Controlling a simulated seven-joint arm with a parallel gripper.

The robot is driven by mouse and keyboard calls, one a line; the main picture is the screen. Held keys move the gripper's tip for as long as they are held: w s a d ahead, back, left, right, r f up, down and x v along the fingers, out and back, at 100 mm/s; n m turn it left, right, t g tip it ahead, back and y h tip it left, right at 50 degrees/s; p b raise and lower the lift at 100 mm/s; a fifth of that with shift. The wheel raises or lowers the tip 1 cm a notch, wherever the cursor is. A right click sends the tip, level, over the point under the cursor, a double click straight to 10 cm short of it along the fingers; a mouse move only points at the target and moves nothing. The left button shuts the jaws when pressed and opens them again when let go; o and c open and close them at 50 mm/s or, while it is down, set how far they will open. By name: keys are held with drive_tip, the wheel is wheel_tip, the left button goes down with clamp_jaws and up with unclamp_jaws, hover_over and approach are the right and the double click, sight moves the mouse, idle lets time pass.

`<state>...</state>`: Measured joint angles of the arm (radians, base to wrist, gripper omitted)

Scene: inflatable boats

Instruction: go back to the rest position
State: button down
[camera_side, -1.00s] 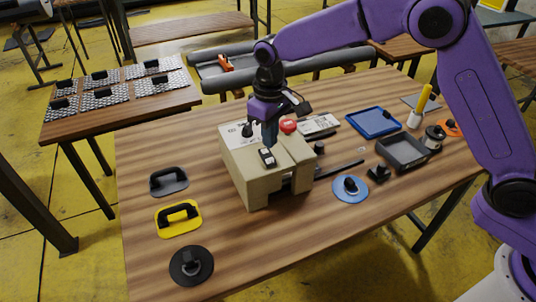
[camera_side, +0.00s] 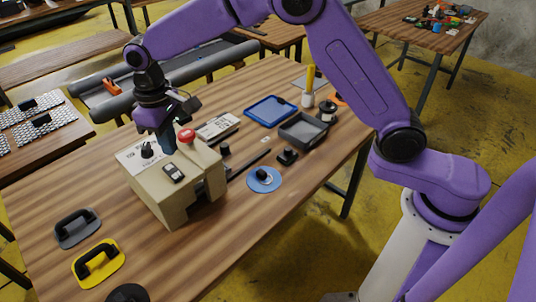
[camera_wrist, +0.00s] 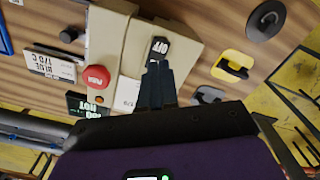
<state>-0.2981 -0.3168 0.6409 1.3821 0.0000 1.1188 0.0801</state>
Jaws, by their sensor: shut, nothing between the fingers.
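My gripper (camera_side: 168,150) is shut and empty. It points down over the top of a beige control box (camera_side: 160,201) on the wooden table. Its tips are just behind and above a black rocker switch (camera_side: 173,172), apart from it as far as I can tell. The box also bears a red push button (camera_side: 187,136) to the right and a black knob (camera_side: 147,149) to the left. In the wrist view, the closed fingers (camera_wrist: 156,68) point at the switch (camera_wrist: 160,46), with the red button (camera_wrist: 97,77) to their left.
Grey (camera_side: 76,229) and yellow (camera_side: 98,264) handle patches lie at the left. A blue tray (camera_side: 270,111), a dark grey tray (camera_side: 303,131), a blue round valve piece (camera_side: 264,180) and a white bottle with a yellow top (camera_side: 308,92) lie at the right. An inflatable tube (camera_side: 200,66) lies behind.

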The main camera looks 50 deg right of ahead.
drive_tip(key=s+d+n, duration=0.2)
drive_tip(key=s+d, duration=0.6)
drive_tip(key=s, duration=0.3)
drive_tip(key=s+d+r+n, duration=0.1)
drive_tip(key=s+d+n, duration=0.1)
drive_tip(key=s+d, duration=0.6)
drive_tip(key=s+d+r+n, duration=0.1)
drive_tip(key=s+d+n, duration=0.1)
drive_tip(key=s+d, duration=0.6)
drive_tip(key=s, duration=0.6)
drive_tip(key=shift+d+r, duration=0.25)
drive_tip(key=c, duration=1.8)
unclamp_jaws()
